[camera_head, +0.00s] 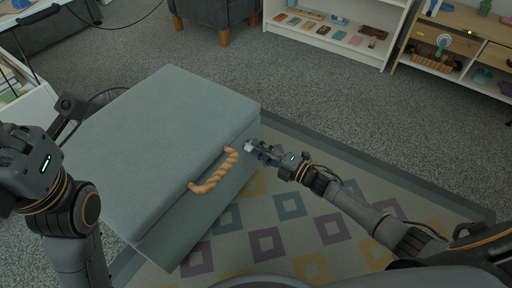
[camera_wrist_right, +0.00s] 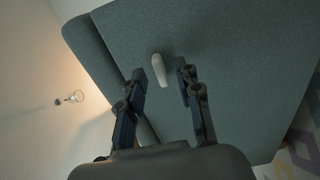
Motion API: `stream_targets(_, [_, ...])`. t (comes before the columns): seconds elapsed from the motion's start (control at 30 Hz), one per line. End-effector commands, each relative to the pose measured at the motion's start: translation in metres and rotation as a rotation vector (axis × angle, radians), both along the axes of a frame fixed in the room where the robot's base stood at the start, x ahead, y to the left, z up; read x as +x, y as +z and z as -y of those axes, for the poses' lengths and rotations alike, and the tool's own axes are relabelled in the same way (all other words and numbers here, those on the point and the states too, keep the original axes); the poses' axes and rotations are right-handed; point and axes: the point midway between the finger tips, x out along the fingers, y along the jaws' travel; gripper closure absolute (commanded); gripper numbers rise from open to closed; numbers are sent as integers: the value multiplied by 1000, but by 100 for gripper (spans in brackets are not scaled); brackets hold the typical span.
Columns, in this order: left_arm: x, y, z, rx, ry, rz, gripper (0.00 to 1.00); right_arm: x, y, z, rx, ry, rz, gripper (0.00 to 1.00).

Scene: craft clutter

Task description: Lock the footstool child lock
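The footstool (camera_head: 170,135) is a grey-green padded box with a tan rope handle (camera_head: 215,172) on its side. The child lock (camera_head: 248,147) is a small pale lever on the same side, right of the handle. In the right wrist view the lock (camera_wrist_right: 160,70) stands out from the fabric as a short, slightly tilted bar. My right gripper (camera_head: 256,149) is at the lock. Its fingers (camera_wrist_right: 160,76) are apart, one on each side of the lock, with visible gaps. My left arm is at the left edge; its finger opening cannot be made out.
The footstool rests partly on a patterned rug (camera_head: 330,230). A white shelf (camera_head: 335,35) with small craft items and a wooden cabinet (camera_head: 465,50) stand at the back. A dark armchair (camera_head: 215,12) is behind the footstool. Grey carpet between them is clear.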

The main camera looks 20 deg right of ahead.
Motion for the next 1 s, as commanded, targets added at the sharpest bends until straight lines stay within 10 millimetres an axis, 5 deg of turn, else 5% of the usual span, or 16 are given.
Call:
stream_targets(0.4, [0, 0, 0, -2, -1, -3, 100, -67, -1, 52, 0, -1, -4, 66])
stream_targets(1.0, [0, 0, 0, -3, -2, -4, 100, -80, 0, 63, 0, -1, 0, 66])
